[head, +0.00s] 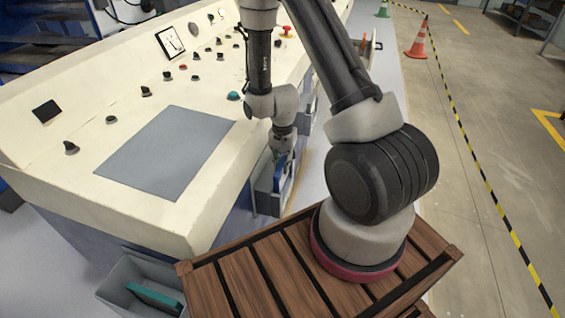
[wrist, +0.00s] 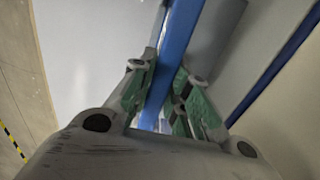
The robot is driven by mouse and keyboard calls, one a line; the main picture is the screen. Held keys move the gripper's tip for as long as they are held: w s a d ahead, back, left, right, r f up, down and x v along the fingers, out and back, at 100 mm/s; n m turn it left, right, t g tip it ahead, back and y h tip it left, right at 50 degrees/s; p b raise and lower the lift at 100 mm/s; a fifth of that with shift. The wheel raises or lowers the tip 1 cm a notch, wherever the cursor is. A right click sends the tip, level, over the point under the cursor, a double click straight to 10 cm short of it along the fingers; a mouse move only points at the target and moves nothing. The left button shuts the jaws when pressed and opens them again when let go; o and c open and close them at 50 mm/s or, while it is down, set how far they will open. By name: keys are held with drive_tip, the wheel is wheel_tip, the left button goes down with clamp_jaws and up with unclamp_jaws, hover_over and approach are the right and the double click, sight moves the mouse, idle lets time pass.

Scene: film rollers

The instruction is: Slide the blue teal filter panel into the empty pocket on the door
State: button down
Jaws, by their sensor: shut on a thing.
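My gripper (head: 279,153) points down beside the console's side and is shut on a blue panel (head: 282,175). In the wrist view, the green pads of my gripper (wrist: 160,95) press on both sides of the blue panel (wrist: 180,45), which stands edge-on between them. A grey pocket (head: 264,203) is on the door side below my gripper. The panel is at this pocket, but I cannot tell how far in it sits. A teal panel (head: 155,299) lies tilted in a grey bin (head: 118,277) at the bottom left.
The cream console (head: 75,160), with knobs and a grey plate (head: 166,152), fills the left. My arm stands on a brown slatted platform (head: 243,283). An orange cone (head: 417,42) and a black-yellow floor stripe (head: 470,150) are at right, with open floor there.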

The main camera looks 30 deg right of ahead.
drive_tip(key=shift+f, duration=0.8)
drive_tip(key=c, duration=1.3)
unclamp_jaws()
drive_tip(key=shift+r, duration=0.1)
wheel_tip(320, 180, up, 12)
drive_tip(key=shift+f, duration=0.1)
